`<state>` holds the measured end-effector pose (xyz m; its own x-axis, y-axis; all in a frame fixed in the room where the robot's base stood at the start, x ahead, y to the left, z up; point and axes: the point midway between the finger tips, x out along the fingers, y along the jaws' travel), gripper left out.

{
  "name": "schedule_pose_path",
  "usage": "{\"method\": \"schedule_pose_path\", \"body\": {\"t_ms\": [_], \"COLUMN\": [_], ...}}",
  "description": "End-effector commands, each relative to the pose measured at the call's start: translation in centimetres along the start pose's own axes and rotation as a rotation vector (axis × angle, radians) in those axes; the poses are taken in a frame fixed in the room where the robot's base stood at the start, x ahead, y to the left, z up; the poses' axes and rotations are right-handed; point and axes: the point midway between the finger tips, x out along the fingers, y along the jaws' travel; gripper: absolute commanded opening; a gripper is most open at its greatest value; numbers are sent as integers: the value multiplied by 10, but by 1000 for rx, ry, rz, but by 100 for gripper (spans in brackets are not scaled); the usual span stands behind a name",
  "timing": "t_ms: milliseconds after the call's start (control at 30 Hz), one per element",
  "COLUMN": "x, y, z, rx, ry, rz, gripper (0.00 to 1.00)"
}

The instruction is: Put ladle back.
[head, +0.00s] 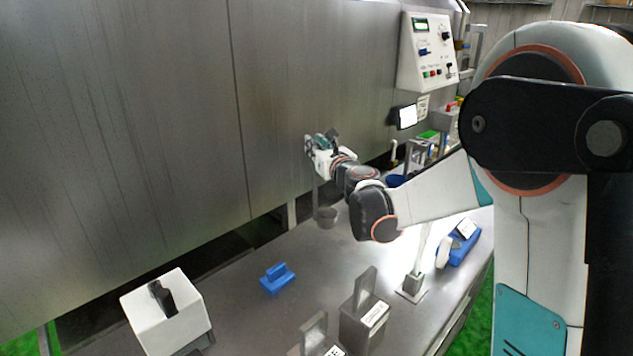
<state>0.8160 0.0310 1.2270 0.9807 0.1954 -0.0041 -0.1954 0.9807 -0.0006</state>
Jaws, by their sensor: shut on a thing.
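The grey ladle (326,217) hangs below my gripper (308,145), its cup down and its thin handle running up to the fingers. My gripper is shut on the handle near its top, close in front of the large steel panel. The cup appears to hang above the steel table, apart from it. The fingertips are small and partly hidden by the gripper body. I cannot tell whether the ladle touches the panel or a hook.
A blue device (460,242) stands at the right. A control box (428,52) is on the steel panel (150,120).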

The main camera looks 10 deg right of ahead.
Motion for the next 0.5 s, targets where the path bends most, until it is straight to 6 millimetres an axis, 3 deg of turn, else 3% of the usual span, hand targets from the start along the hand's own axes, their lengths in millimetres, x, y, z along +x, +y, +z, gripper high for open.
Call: {"method": "schedule_pose_path", "body": {"t_ms": [100,367,500], "x": [1,1,1], "y": [0,0,0], "z": [-25,-42,-60], "rx": [0,0,0], "ry": [0,0,0], "rz": [0,0,0], "gripper": [0,0,0]}}
